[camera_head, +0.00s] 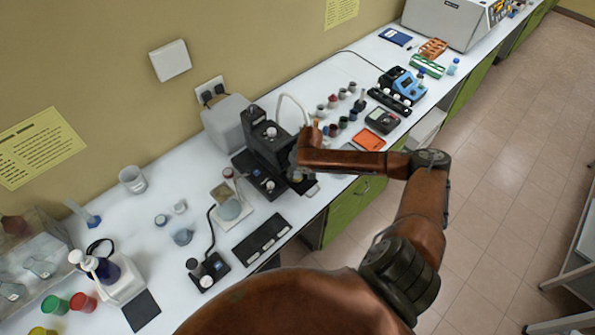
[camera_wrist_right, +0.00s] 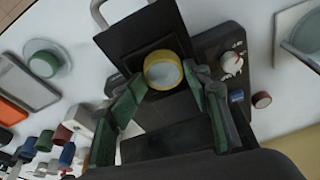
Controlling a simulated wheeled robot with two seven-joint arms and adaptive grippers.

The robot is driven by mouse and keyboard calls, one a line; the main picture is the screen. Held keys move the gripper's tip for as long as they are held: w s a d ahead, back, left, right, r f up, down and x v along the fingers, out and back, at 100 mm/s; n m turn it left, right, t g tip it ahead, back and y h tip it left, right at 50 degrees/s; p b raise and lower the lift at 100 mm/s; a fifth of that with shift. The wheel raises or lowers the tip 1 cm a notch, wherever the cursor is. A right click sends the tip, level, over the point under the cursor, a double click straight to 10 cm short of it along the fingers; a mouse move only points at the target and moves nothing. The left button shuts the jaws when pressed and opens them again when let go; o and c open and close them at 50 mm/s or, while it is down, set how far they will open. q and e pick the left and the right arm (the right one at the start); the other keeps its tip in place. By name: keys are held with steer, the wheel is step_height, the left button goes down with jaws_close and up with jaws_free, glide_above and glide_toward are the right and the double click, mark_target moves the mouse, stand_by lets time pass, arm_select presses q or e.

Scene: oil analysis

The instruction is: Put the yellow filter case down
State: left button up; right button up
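The yellow filter case (camera_wrist_right: 163,70) is a small round ring with a pale centre. In the right wrist view it sits between the fingertips of my right gripper (camera_wrist_right: 165,80), which close in on both its sides. It is over a black plate (camera_wrist_right: 120,40) of the dark device; whether it touches the plate is unclear. In the head view my right gripper (camera_head: 299,172) is at the front of the black device (camera_head: 265,140), and I cannot make out the case there. My left gripper is not in view.
A control panel with a white knob (camera_wrist_right: 231,62) is close to the right finger. Several small coloured cups (camera_head: 333,102), an orange tray (camera_head: 368,140) and a grey meter (camera_head: 382,120) stand on the bench. A flask (camera_head: 229,205) stands left of the device.

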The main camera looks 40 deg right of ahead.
steer(key=shift+r, duration=0.25)
steer(key=shift+w+r, duration=0.1)
steer(key=shift+r, duration=0.05)
steer(key=b+v, duration=0.1)
steer(key=v, duration=1.2)
steer(key=shift+w, duration=0.1)
